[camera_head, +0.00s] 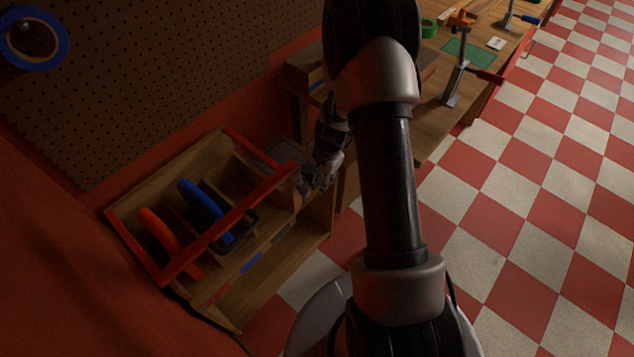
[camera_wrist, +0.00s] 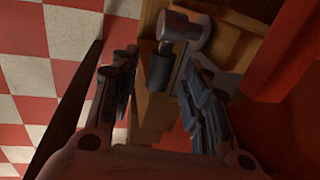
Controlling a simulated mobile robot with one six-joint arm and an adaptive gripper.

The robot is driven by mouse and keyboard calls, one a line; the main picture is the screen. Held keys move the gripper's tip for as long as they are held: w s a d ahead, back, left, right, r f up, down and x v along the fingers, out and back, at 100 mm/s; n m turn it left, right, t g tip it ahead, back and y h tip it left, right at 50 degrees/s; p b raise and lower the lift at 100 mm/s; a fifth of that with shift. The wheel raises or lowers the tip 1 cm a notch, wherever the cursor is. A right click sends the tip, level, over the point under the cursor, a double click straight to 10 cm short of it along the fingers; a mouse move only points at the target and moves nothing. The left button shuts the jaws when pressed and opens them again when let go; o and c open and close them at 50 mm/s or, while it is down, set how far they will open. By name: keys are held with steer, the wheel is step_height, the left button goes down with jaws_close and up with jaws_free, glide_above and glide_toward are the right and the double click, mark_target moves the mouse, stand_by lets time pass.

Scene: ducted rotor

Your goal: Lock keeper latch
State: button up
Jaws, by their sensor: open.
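My gripper (camera_head: 314,180) is at the right end of a wooden rack with red rails. In the wrist view my gripper (camera_wrist: 163,85) is open, with one finger on each side of a small fitting. The fitting, which looks like the keeper latch (camera_wrist: 187,29), has a grey rounded metal body and a short dark cylinder hanging from it. The dark cylinder lies between the fingers, apart from both as far as I can see. In the head view my gripper hides the latch, and its locked state cannot be told.
A red rail (camera_wrist: 287,50) is close to the right finger. A workbench (camera_head: 432,148) with a clamp stand is at the upper right. The checkered floor (camera_head: 530,220) is clear.

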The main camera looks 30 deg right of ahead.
steer(key=shift+w+f, duration=0.1)
steer(key=shift+f, duration=0.4)
jaws_close()
stand_by(0.5)
